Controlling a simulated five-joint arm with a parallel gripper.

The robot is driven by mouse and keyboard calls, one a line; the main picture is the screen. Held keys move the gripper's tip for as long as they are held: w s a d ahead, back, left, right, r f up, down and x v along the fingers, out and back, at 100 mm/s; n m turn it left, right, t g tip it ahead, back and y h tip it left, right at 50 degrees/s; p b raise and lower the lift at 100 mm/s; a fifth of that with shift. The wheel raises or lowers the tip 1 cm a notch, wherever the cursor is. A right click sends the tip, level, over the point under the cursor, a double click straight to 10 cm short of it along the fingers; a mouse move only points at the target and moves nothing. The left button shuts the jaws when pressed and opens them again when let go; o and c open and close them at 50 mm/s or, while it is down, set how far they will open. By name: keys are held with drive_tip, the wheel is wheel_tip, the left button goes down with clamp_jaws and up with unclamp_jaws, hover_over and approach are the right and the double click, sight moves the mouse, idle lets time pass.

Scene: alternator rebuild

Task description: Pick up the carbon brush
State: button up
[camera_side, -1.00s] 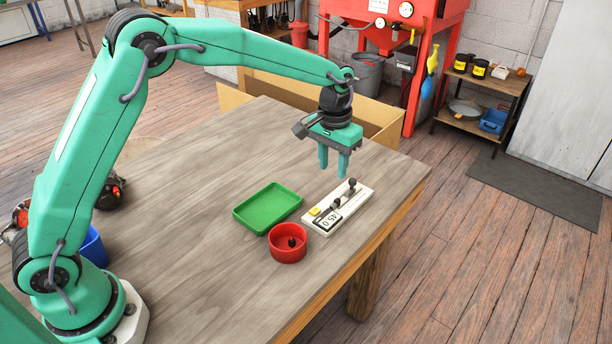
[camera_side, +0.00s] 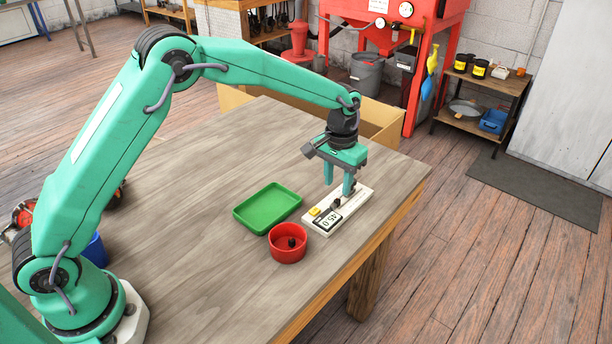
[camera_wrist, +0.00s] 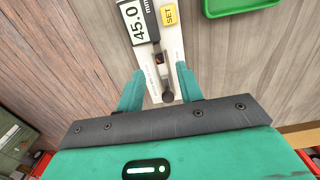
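My gripper (camera_side: 340,184) is open over the far end of a white gauge (camera_side: 316,223) with a digital readout of 45.0. In the wrist view the gripper (camera_wrist: 160,72) has its fingers apart, on either side of the gauge (camera_wrist: 174,41). A small dark piece (camera_wrist: 159,60) lies on the gauge between the fingertips; a dark knob (camera_wrist: 167,97) shows closer to the palm. Another small dark piece (camera_side: 291,242) stands in a red round cup (camera_side: 285,256). I cannot tell for certain which dark piece is the carbon brush.
A green tray (camera_side: 251,221) lies left of the gauge. The wooden table (camera_side: 180,250) is clear on its left side, and its right edge runs close beside the gauge. A cardboard box (camera_side: 384,128) stands behind the table.

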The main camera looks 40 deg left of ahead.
sight(337, 201)
drive_tip(key=shift+s+f, duration=0.15)
drive_tip(key=shift+f, duration=2.45)
drive_tip(key=shift+d, duration=0.1)
clamp_jaws()
